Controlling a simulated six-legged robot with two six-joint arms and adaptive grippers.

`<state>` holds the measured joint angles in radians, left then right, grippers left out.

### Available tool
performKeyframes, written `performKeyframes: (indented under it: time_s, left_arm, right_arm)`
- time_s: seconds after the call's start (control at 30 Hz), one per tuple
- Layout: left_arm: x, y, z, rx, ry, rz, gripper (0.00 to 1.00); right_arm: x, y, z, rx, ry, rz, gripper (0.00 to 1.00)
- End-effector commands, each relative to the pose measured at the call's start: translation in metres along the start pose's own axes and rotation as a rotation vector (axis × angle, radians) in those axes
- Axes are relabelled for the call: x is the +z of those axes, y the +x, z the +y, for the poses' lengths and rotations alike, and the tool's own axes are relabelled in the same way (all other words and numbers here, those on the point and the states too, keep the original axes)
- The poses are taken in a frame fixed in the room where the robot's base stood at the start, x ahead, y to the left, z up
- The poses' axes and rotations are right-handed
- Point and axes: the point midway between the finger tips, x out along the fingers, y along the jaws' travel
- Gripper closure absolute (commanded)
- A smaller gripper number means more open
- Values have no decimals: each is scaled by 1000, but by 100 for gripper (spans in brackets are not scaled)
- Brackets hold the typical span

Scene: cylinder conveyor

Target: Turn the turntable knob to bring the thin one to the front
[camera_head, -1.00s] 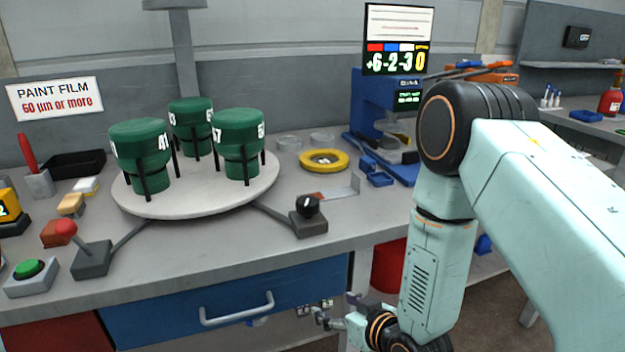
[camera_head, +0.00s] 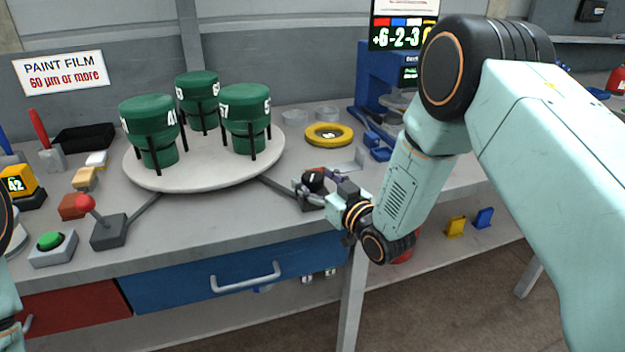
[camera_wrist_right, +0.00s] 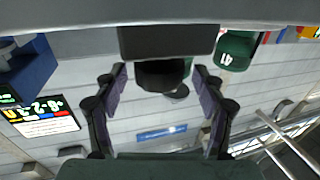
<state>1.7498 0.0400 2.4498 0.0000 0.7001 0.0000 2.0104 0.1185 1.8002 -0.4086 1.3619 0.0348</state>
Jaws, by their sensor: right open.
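The round pale turntable (camera_head: 200,180) carries three green cylinders, each in a black-posted holder: one at front left (camera_head: 148,108), one at the back (camera_head: 197,85), one at the right (camera_head: 245,98). Which is thinnest I cannot tell. The black knob (camera_head: 313,178) sits on a dark block at the turntable's front right. My right gripper (camera_head: 312,188) is open at the knob, its fingers around it. In the right wrist view, the knob (camera_wrist_right: 160,75) lies between the spread fingers (camera_wrist_right: 160,92), with a gap on each side. My left gripper is out of view.
A red-topped joystick (camera_head: 86,203) and green button (camera_head: 50,241) stand at front left. A yellow ring (camera_head: 329,134) lies behind the knob, near a blue machine (camera_head: 378,85). A blue drawer (camera_head: 180,285) is under the bench edge.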

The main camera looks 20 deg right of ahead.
Motion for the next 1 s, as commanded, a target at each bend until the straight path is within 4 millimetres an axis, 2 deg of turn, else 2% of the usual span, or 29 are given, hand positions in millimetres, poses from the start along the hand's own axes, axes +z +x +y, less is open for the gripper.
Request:
performKeyframes:
  time_s: [0.17,0.47,1.0]
  left_arm:
    - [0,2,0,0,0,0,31]
    - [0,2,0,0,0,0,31]
    - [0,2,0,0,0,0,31]
  right_arm:
    - [1,12,-1,1,0,-1,30]
    - [0,12,-1,1,1,-2,31]
    - [0,12,0,1,1,-1,77]
